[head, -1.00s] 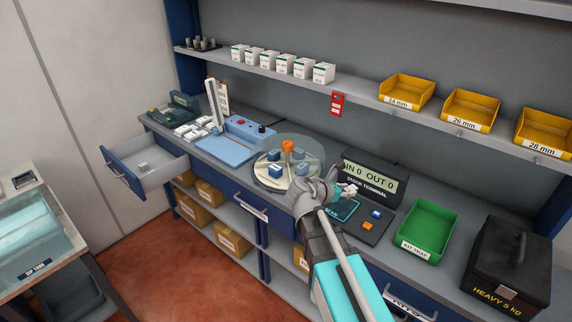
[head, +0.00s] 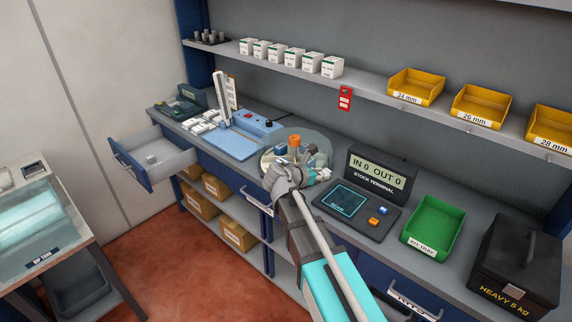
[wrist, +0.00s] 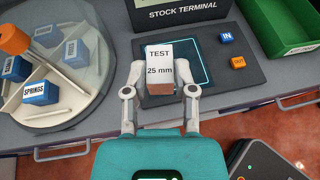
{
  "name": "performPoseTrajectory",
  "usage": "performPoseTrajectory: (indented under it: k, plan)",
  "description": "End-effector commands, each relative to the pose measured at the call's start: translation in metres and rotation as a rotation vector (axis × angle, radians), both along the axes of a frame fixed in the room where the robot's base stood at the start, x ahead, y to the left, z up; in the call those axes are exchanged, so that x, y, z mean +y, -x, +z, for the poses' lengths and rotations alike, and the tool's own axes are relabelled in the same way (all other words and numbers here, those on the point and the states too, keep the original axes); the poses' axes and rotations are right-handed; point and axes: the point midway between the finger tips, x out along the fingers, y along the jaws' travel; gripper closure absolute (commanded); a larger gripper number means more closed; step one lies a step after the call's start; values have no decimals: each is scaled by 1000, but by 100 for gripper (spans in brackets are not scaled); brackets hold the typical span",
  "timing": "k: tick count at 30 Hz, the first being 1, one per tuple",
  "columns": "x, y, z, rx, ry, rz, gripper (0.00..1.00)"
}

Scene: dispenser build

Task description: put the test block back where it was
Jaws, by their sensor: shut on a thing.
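The test block (wrist: 159,58), white on top and marked "TEST 25 mm", is between the fingers of my gripper (wrist: 160,92) in the wrist view. My gripper is shut on it and holds it in front of the stock terminal's scan pad (wrist: 198,62). In the head view my gripper (head: 314,166) is over the right part of the round turntable (head: 269,160), and the block is mostly hidden there. The terminal display (head: 377,172) reads "IN 0 OUT 0".
The turntable carries an orange knob (wrist: 12,38) and blue blocks, one marked "SPRINGS" (wrist: 39,92). A green kit tray (head: 434,226) and a black heavy case (head: 513,262) stand at the right. The blue fixture (head: 236,142) stands left of the turntable.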

Motion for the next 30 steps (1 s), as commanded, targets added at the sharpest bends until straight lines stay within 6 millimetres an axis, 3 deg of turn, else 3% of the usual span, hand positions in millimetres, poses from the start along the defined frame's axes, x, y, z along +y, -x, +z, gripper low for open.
performPoseTrajectory:
  k: [1,6,12,17,30]
  plan:
    - [23,-14,-4,-1,1,27,100]
    - [82,-36,-10,-1,0,104,100]
    - [128,-48,-14,-2,-1,162,100]
    - [139,-50,-14,-2,0,176,100]
    - [134,-52,-17,-2,0,174,100]
